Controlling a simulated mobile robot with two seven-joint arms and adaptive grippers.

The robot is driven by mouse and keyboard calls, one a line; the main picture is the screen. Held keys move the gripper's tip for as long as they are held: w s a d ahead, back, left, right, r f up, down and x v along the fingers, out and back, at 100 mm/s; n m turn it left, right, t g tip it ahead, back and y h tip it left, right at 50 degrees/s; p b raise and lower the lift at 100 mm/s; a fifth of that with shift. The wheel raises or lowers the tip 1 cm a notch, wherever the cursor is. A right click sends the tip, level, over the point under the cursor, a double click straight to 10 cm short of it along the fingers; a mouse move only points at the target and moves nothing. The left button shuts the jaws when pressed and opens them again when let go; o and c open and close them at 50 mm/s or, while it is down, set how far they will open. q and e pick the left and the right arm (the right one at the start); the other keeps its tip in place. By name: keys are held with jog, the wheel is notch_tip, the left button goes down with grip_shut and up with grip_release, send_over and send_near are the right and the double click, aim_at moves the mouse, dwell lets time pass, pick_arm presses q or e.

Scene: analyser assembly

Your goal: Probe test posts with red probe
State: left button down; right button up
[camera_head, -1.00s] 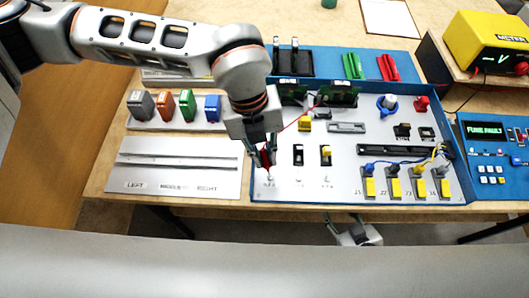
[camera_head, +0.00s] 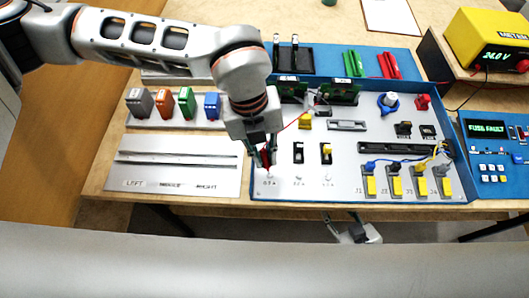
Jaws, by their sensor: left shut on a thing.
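My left gripper (camera_head: 267,157) points down at the front left of the grey analyser panel (camera_head: 315,192). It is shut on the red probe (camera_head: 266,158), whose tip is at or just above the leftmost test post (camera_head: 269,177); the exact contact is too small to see. Two more test posts, the middle one (camera_head: 298,178) and the right one (camera_head: 328,179), stand free to its right. The yellow meter (camera_head: 490,45) at the right reads 24.0 V. My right gripper (camera_head: 352,232) is low in front of the table edge, and its fingers are not clear.
A blue panel (camera_head: 490,150) at right reads FUSE FAULT. Several coloured blocks (camera_head: 186,103) stand in a rack at left, behind a grey labelled tray (camera_head: 170,172). Yellow connectors J1 to J4 (camera_head: 395,183) line the panel's front right. A red wire (camera_head: 292,124) runs from the probe.

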pick_arm(q)
jog(key=shift+r, duration=0.1)
pick_arm(e)
jog(key=shift+r, duration=0.1)
pick_arm(q)
jog(key=shift+r+p, duration=0.65)
jog(key=shift+r, duration=0.5)
jog(key=shift+r+p, duration=0.8)
jog(key=shift+r, duration=1)
pick_arm(e)
jog(key=shift+t, duration=0.3)
jog(key=r, duration=0.2)
jog(key=w+r, duration=0.1)
jog(key=shift+w+r, duration=0.15)
jog(key=shift+r, duration=0.25)
pick_arm(q)
jog(key=shift+d+f, duration=0.1)
pick_arm(e)
jog(key=shift+f, duration=0.1)
